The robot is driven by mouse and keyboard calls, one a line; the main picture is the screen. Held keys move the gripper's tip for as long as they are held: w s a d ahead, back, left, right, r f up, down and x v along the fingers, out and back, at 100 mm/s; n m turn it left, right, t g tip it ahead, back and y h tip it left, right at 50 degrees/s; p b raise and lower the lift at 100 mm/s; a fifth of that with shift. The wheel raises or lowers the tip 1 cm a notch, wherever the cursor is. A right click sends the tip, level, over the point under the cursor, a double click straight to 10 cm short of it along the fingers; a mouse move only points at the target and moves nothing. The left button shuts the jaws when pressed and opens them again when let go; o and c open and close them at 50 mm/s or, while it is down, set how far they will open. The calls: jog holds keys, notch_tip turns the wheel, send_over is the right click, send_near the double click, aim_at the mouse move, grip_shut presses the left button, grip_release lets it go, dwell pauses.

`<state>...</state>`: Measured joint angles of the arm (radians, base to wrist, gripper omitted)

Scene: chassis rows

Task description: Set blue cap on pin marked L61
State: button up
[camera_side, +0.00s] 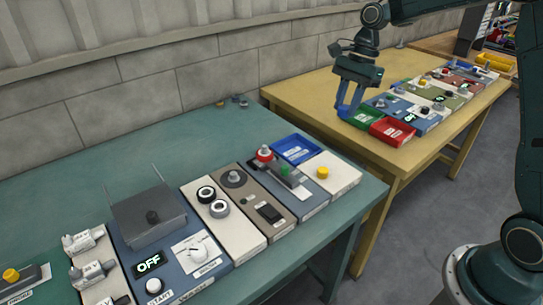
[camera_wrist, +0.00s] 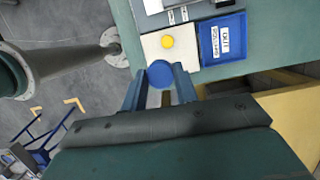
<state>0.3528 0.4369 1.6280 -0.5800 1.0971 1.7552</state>
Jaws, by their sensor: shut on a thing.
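My gripper (camera_side: 347,108) hangs at the near left corner of the yellow table, by the green bin. In the wrist view its two blue fingers (camera_wrist: 160,78) are shut on a round blue cap (camera_wrist: 160,73), held between the fingertips. I cannot make out the cap in the side view. No label reading L61 is legible in either view, so I cannot tell which pin it marks.
The teal table (camera_side: 100,160) carries several panels, a blue tray (camera_side: 295,150) and a white panel with a yellow knob (camera_side: 322,172). The yellow table (camera_side: 300,100) holds a green bin (camera_side: 362,116), a red bin (camera_side: 392,131) and more panels. A gap separates the tables.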

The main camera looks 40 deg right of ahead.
jog(key=w+a+f+m, duration=0.25)
jog(key=w+a, duration=0.25)
jog(key=w, duration=0.3)
jog(key=m+t, duration=0.1)
jog(key=m, duration=0.1)
send_over(263, 147)
jog(key=f, duration=0.4)
jog(key=d+f, duration=0.1)
jog(key=shift+f, duration=0.4)
jog(key=shift+s+f, duration=0.1)
jog(key=shift+f, duration=2.55)
jog(key=o, duration=1)
